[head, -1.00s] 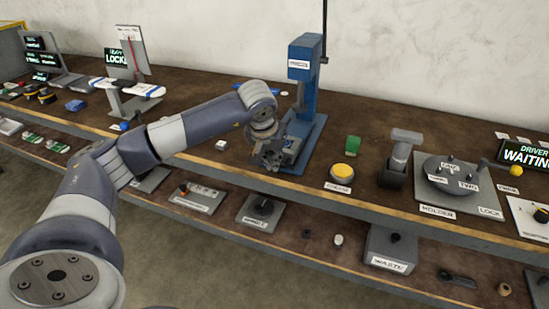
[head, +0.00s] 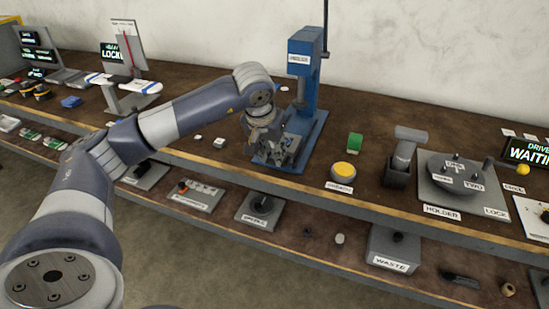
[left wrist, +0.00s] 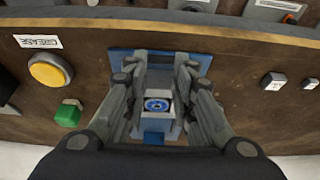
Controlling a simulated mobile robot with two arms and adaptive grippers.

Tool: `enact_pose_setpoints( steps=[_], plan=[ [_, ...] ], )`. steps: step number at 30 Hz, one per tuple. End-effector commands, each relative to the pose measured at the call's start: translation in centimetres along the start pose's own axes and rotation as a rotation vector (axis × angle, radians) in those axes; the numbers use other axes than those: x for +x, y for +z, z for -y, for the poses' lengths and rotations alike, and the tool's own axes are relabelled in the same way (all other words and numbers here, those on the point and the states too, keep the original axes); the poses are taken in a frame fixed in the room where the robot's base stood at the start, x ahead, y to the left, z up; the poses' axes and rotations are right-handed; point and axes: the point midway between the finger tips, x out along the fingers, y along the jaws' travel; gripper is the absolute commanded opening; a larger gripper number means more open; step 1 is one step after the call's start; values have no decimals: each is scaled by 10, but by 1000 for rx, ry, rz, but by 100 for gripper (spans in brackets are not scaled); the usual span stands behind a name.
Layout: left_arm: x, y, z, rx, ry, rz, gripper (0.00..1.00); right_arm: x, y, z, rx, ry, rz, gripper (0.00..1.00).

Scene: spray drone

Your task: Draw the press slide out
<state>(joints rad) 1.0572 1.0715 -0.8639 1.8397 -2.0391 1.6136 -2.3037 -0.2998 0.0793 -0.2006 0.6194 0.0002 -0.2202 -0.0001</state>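The blue press (head: 304,70) stands upright on its blue base at the back of the workbench, under a dark vertical rod. My left gripper (head: 280,152) is low over the front of the press base. In the left wrist view the gripper (left wrist: 168,62) has its two fingers apart, one on each side of a narrow grey part of the press slide (left wrist: 158,76). A round blue-ringed piece (left wrist: 157,105) lies between the fingers, nearer the camera. I cannot tell whether the fingers touch the slide. My right gripper is not in view.
A yellow button (head: 345,170) and a green block (head: 355,143) stand right of the press. Further right are a grey holder (head: 450,205) and a waiting sign (head: 528,155). Small white blocks (head: 219,143) lie left. A lower shelf carries a waste box (head: 393,243).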

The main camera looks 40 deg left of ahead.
Motion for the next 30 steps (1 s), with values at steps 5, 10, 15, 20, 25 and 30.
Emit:
enact_pose_setpoints(
  steps=[5,10,15,20,25,30],
  plan=[
    [-43,-4,1,-2,0,-12,80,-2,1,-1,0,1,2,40],
    [-67,-4,1,-3,-1,-11,80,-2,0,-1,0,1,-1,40],
    [-76,-4,2,-4,-2,-10,80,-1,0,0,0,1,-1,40],
    [-76,-4,2,-5,-2,-10,80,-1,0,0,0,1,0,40],
    [-76,-4,2,-5,-2,-10,80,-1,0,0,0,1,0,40],
    [-76,-4,2,-5,-2,-10,80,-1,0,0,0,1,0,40]
  ],
)
